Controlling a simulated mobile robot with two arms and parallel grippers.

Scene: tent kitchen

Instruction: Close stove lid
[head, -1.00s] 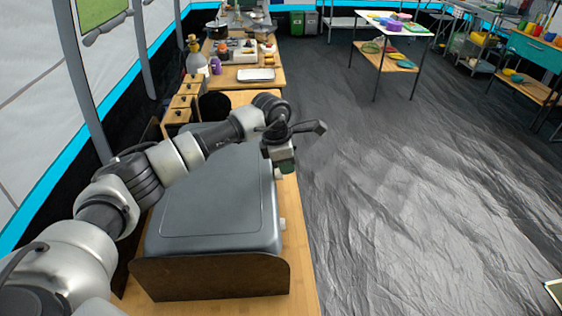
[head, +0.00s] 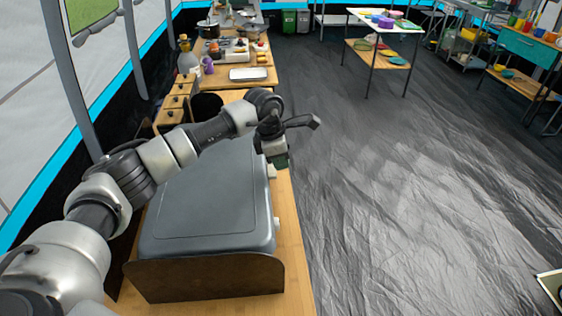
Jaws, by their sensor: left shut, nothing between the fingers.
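The stove (head: 262,246) stands on the wooden counter at the lower middle of the head view. Its grey lid (head: 205,205) lies flat over the top and looks closed. My left arm reaches across the lid's far left part. My left gripper (head: 281,161) is at the stove's right edge, towards the far end, pointing down, shut and empty. I cannot tell whether it touches the lid. The arm hides part of the lid's far side. My right gripper is not in view.
A brown panel (head: 205,278) stands at the stove's near end. Beyond the stove are a black round item (head: 206,104), a tray (head: 248,74) and bottles on the counter. Open floor (head: 400,190) lies to the right, with a white-topped table (head: 385,20) farther back.

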